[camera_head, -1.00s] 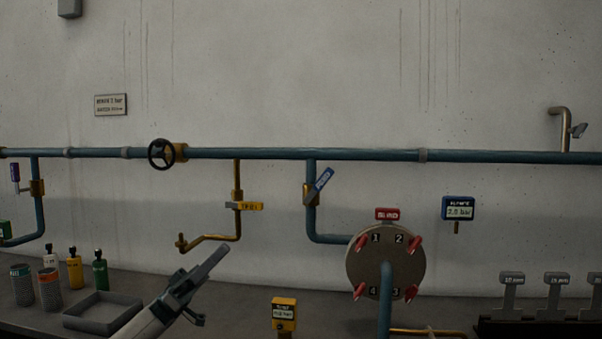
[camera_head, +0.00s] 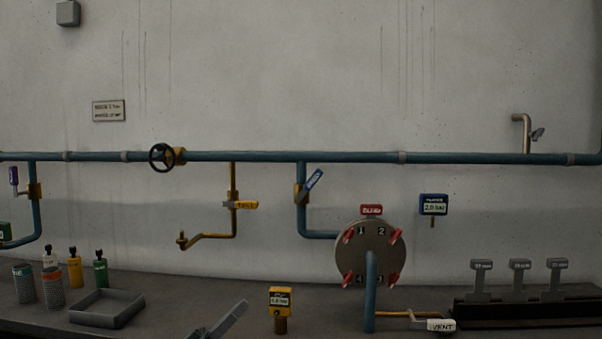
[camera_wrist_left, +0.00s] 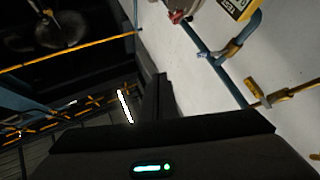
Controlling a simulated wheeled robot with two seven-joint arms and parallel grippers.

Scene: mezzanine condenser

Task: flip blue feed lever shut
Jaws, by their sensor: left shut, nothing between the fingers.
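The blue feed lever (camera_head: 314,180) sits on a brass valve body on the blue drop pipe (camera_head: 301,213) below the long wall pipe. It is slanted, its labelled end pointing up and right, across the pipe rather than in line with it. My left gripper (camera_head: 241,307) is low at the bottom edge of the head view, shut and empty, well below the lever and apart from it. Its dark fingers also show in the left wrist view (camera_wrist_left: 161,84). My right gripper is out of view.
A yellow lever (camera_head: 241,205) and a black handwheel (camera_head: 162,157) are left of the lever. A round flanged plate (camera_head: 366,262) with red clamps stands lower right. A yellow gauge (camera_head: 280,300), a grey tray (camera_head: 107,309) and several bottles stand along the bench.

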